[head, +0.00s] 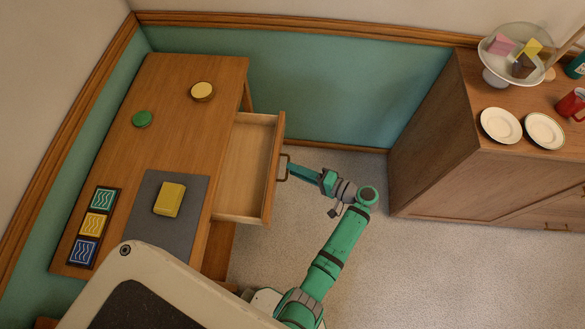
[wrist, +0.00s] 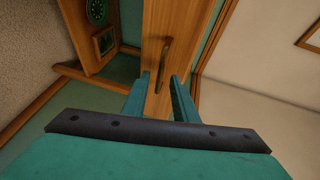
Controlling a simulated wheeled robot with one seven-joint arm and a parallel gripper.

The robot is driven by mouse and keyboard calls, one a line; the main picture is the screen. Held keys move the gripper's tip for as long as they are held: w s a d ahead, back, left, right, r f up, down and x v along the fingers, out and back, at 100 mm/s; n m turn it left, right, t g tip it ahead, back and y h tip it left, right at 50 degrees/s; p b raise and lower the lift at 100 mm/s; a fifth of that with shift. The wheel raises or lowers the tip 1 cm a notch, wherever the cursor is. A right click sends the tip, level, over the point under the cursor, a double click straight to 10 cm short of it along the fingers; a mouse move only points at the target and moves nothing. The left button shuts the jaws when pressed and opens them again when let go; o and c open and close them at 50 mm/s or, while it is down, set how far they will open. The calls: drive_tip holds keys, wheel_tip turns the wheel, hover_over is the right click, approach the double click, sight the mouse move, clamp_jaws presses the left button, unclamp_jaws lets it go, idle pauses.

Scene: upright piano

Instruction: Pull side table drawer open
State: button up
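The wooden side table (head: 170,90) stands against the left wall. Its drawer (head: 246,180) is pulled well out to the right and looks empty inside. A dark curved handle (head: 284,170) is on the drawer front (head: 274,165); the handle also shows in the wrist view (wrist: 164,62). My gripper (head: 296,170) is right at the handle, outside the drawer. In the wrist view its two fingers (wrist: 160,82) are apart, with the handle just ahead of and between the tips. Whether a finger touches the handle is unclear.
On the tabletop are a yellow block (head: 169,199) on a grey mat (head: 150,236), a green disc (head: 142,119), a yellow-topped round dish (head: 202,91) and wave-patterned tiles (head: 95,225). A wooden cabinet (head: 430,140) with plates stands right. Carpet (head: 345,155) between is clear except for my arm.

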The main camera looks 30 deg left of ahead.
drive_tip(key=d+r, duration=0.1)
drive_tip(key=d, duration=0.7)
drive_tip(key=shift+d+r, duration=0.35)
drive_tip(key=shift+d, duration=0.05)
drive_tip(key=shift+s, duration=0.15)
drive_tip(key=s+f+m+t+h, duration=0.5)
drive_tip(key=s+f, duration=0.3)
drive_tip(key=f, duration=0.5)
drive_tip(key=s+d+t+h, duration=0.2)
drive_tip(key=s+d+h, duration=0.3)
drive_tip(key=s+h, duration=0.3)
drive_tip(key=s+d+r+n+t+h, duration=0.15)
drive_tip(key=s+d+r+t, duration=0.25)
drive_tip(key=s+d+r, duration=0.4)
drive_tip(key=s+a+r+n+t, duration=0.1)
drive_tip(key=r+t, duration=0.1)
drive_tip(key=r, duration=0.8)
drive_tip(key=s+a+r+n+t+h, duration=0.1)
drive_tip(key=s+r+n+t, duration=0.1)
drive_tip(key=r, duration=0.8)
drive_tip(key=shift+r, duration=0.3)
